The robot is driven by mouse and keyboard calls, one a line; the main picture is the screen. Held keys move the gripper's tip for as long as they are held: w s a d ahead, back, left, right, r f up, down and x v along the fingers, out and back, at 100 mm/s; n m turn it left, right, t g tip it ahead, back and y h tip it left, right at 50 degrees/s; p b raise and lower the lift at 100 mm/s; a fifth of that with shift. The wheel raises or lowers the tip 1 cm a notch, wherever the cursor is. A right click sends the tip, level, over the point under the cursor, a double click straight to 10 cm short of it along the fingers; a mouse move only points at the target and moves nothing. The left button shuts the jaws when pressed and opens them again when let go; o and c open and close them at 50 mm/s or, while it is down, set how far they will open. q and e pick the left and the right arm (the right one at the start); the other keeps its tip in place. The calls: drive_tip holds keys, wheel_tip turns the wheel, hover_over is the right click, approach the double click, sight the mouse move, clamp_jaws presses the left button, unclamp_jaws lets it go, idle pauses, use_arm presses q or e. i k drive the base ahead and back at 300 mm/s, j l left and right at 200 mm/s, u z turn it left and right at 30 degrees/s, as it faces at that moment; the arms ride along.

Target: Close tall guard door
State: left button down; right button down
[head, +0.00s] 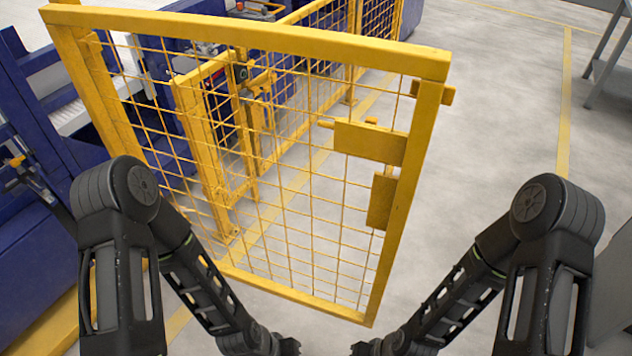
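The tall guard door (412,190) is a yellow frame with wire mesh, standing open and swung out toward me. Its free edge is at the right, with a yellow latch plate (370,143) and a smaller plate (382,201) on it. My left gripper (287,347) and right gripper (362,348) are low at the bottom edge of the head view, near the door's lower corner. Both are largely cut off by the frame edge, so their fingers cannot be made out. I see no contact between either gripper and the door.
Behind the door, a yellow mesh fence (325,22) runs back beside blue machinery (35,215). A shorter yellow gate-like panel (205,150) shows through the mesh. The grey floor (500,110) to the right is clear, with a grey metal stand (612,60) at the far right.

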sight(392, 196)
drive_tip(key=l+u, duration=0.25)
drive_tip(key=l, duration=0.3)
drive_tip(key=l+u, duration=0.25)
drive_tip(key=l, duration=0.25)
drive_tip(key=k+l+u, duration=0.25)
drive_tip(key=l, duration=0.25)
drive_tip(key=l+u, duration=0.25)
drive_tip(key=l, duration=0.3)
drive_tip(key=i+l+u, duration=0.1)
drive_tip(key=l+u, duration=1.65)
drive_tip(key=i+l+u, duration=0.15)
drive_tip(key=l, duration=0.7)
drive_tip(key=l+u, duration=0.2)
drive_tip(key=l, duration=0.6)
